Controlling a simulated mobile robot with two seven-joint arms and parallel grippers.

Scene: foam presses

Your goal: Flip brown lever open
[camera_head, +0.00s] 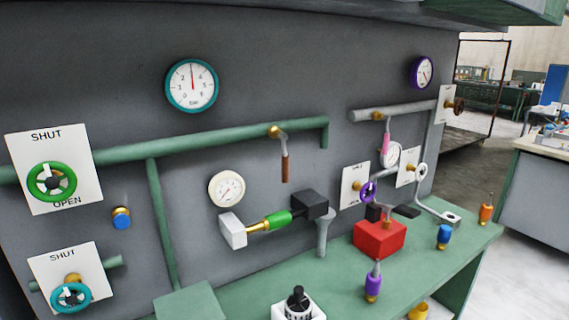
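The brown lever (285,168) hangs straight down from a brass valve (274,131) on the green horizontal pipe (215,143), right of the picture's middle. Its upper part is a bare grey metal stem and its lower part a brown grip. The lever stands across the pipe and is clear of other parts. Neither of my grippers shows in the head view.
A red block (380,236) and several coloured plugs stand on the green bench (345,277).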

